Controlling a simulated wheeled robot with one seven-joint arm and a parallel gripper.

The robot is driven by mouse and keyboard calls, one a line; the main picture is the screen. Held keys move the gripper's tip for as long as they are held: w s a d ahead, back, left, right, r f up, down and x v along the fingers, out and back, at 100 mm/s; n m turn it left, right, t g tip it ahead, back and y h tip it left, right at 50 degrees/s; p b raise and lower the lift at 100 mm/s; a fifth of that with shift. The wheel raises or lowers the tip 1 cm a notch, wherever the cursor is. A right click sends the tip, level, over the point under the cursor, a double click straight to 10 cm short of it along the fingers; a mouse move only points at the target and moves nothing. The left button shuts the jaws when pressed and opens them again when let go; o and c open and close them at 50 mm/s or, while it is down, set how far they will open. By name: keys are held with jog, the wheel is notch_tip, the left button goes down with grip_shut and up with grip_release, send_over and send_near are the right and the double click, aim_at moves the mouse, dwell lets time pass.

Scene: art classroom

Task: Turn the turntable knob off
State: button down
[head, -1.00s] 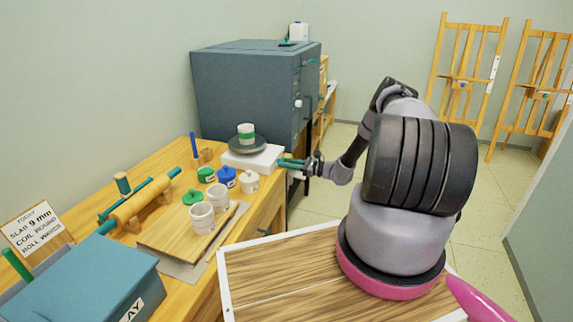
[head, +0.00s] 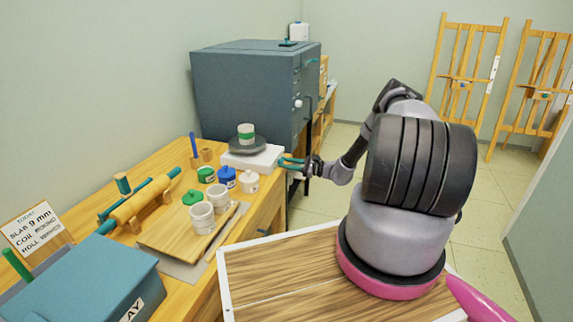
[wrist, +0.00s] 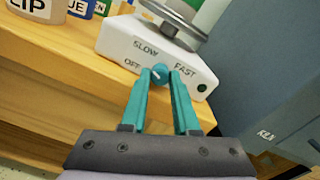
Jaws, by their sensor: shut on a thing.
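The turntable (head: 262,158) is a white box with a grey round plate, near the right edge of the wooden table. In the wrist view its front face (wrist: 118,45) carries the labels OFF at left, SLOW at top and FAST at right. The small teal knob (wrist: 158,73) sits between these labels. My gripper (wrist: 160,76) has its two teal fingers on either side of the knob, shut on it. A pale mark shows on the knob, but its exact direction is hard to tell. In the head view my gripper (head: 284,160) reaches the box from the right; the knob is too small to make out there.
A white and green jar (head: 246,133) stands on the plate. Glaze jars (head: 226,178) and pale cups (head: 202,217) stand left and in front. A large blue-grey cabinet (head: 245,90) is close behind. Open floor lies to the right.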

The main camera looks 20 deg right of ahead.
jog(key=c, duration=0.7)
grip_release()
jog(key=shift+o, duration=0.2)
jog(key=shift+d, duration=0.1)
jog(key=v, duration=1)
jog(key=shift+s+d, duration=0.3)
